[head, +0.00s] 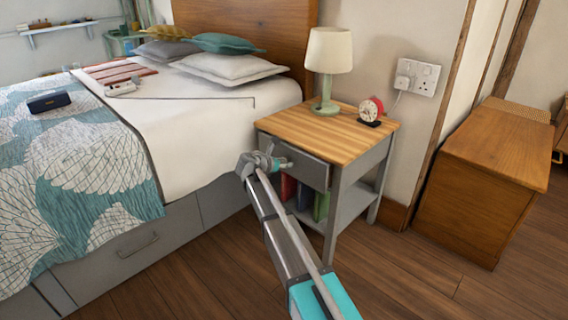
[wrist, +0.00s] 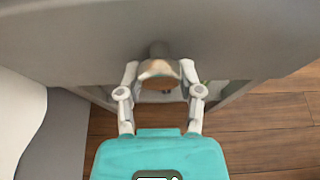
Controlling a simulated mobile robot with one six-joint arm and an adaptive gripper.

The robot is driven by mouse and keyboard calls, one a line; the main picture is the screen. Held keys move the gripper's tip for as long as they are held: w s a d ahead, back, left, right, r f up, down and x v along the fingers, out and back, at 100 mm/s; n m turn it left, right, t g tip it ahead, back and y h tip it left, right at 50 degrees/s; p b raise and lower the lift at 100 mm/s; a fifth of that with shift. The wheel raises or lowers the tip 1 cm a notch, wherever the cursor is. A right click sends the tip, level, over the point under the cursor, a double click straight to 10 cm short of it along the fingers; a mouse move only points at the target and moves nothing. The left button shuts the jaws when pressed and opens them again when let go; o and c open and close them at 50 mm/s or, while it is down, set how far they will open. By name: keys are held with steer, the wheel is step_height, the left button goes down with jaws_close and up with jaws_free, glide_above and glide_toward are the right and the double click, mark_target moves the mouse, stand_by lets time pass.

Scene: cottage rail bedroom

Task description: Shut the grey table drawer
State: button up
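The grey bedside table (head: 344,185) has a striped wooden top and a drawer (head: 308,170) under it. The drawer front looks to stand a little out from the table, though its edge is partly hidden. My gripper (head: 281,163) is at the drawer front. In the wrist view the grey drawer front (wrist: 70,40) fills the top. A round brownish knob on a grey stem (wrist: 158,49) lies between the fingertips of my gripper (wrist: 159,76). The fingers are apart on either side of the knob; whether they press on it is not clear.
The bed (head: 205,125) is close on the left. A wooden chest (head: 480,185) stands right, with clear floor in front.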

mark_target(290, 159)
jaws_close()
steer(key=shift+w+d+r, duration=0.1)
steer(key=shift+w+d, duration=1.15)
steer(key=shift+w, duration=0.1)
steer(key=o, duration=0.7)
jaws_free()
steer(key=shift+w, duration=0.1)
steer(key=shift+c, duration=0.2)
steer(key=shift+s, duration=0.25)
steer(key=shift+s+a, duration=0.15)
steer(key=s+a, duration=0.9)
steer(key=a, duration=0.1)
steer(key=shift+s+a, duration=0.1)
steer(key=shift+s, duration=0.3)
